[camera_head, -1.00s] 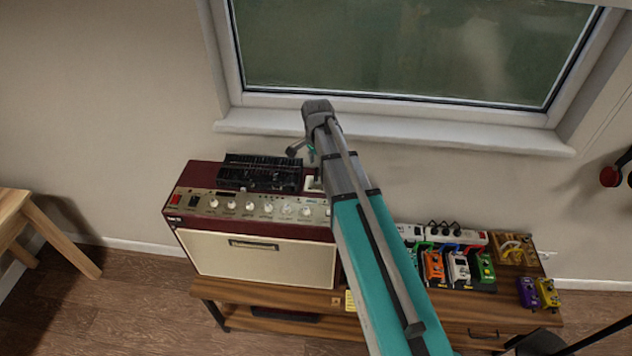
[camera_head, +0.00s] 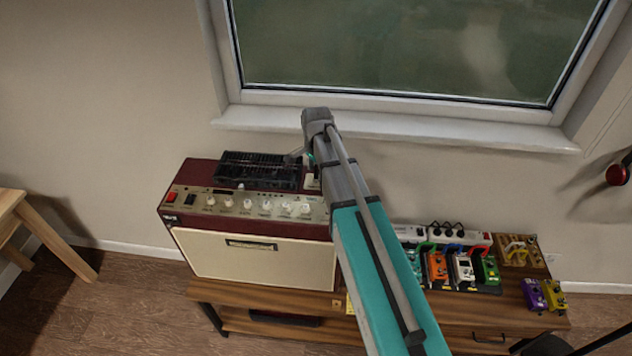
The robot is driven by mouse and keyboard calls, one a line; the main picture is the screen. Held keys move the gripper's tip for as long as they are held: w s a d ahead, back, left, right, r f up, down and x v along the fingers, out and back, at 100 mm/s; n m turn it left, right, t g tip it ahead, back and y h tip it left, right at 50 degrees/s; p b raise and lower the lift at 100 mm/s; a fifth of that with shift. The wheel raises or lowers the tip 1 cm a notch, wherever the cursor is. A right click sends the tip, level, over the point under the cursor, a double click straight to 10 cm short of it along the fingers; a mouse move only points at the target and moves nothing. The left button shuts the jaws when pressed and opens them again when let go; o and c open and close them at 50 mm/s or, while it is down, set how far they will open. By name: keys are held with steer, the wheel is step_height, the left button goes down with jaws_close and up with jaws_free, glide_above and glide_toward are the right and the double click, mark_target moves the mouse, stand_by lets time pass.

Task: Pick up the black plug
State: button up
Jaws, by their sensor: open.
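Black plugs (camera_head: 447,226) stand in the white power strip (camera_head: 412,233) on the bench, to the right of my arm. They are small, and I cannot tell which one the task means. My gripper (camera_head: 304,158) is mostly hidden behind my own wrist.
A dark red amplifier (camera_head: 250,262) with a black slatted box (camera_head: 254,170) on top stands on the wooden bench (camera_head: 270,296). Several colourful pedals (camera_head: 463,268) sit to the right. The window sill (camera_head: 400,126) runs behind. A wooden stool (camera_head: 50,233) is at the left.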

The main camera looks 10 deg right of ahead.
steer(key=shift+f+b, duration=0.4)
steer(key=shift+f, duration=0.2)
jaws_close()
stand_by(0.3)
